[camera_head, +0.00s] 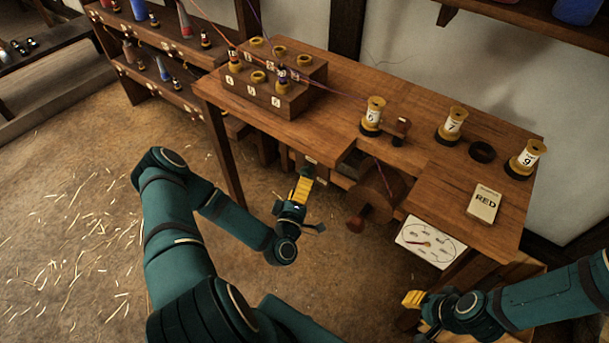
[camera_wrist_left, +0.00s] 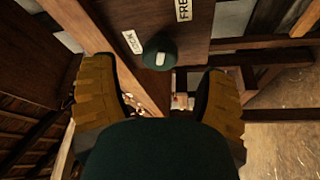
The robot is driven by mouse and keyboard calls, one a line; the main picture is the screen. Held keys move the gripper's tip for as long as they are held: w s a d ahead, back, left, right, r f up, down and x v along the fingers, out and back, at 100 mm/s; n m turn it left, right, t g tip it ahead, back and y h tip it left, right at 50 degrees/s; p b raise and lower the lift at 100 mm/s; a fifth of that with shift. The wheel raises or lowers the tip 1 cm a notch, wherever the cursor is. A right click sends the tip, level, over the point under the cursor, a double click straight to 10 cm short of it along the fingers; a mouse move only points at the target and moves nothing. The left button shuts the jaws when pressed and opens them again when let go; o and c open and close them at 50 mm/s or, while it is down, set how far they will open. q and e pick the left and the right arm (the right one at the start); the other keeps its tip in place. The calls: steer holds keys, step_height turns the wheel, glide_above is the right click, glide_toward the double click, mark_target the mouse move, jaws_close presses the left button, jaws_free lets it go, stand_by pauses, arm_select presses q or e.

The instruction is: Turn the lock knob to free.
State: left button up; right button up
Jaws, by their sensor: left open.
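The lock knob (camera_wrist_left: 160,46) is a round dark green knob with a small white mark, in the left wrist view on a brown wooden panel. A LOCK label (camera_wrist_left: 131,41) is at its left and a FREE label (camera_wrist_left: 183,9) above it to the right. I cannot tell which label the knob points to. My left gripper (camera_head: 304,186) has yellow fingers and is at the bench front. In the left wrist view its fingers (camera_wrist_left: 160,92) are spread and empty, with the knob beyond the gap between them, apparently untouched. My right gripper (camera_head: 412,299) shows only partly.
The wooden bench (camera_head: 410,155) carries a spool block (camera_head: 262,98), several labelled spools and a RED card (camera_head: 484,204). A wooden wheel (camera_head: 382,190) and a white dial (camera_head: 430,242) are right of my left gripper. The straw-strewn floor (camera_head: 75,210) is open at left.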

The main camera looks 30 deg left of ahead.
arm_select(q)
steer(key=v, duration=0.7)
steer(key=shift+s, duration=0.25)
steer(key=w+d+f+m+g+h, duration=0.2)
steer(key=d+m+g+h, duration=0.25)
steer(key=d+m, duration=0.2)
steer(key=w+d+f+m+g+h, duration=0.1)
steer(key=d+f+m+g+h, duration=0.2)
steer(key=d+m+h, duration=0.3)
steer(key=s+d+r+m+g, duration=0.2)
steer(key=s+d+m+g, duration=0.1)
steer(key=s+d+g, duration=0.3)
steer(key=s+g+y, duration=0.1)
steer(key=s+g, duration=0.1)
steer(key=g, duration=0.1)
steer(key=shift+s, duration=0.25)
steer(key=shift+d+g, duration=0.1)
steer(key=shift+g, duration=0.15)
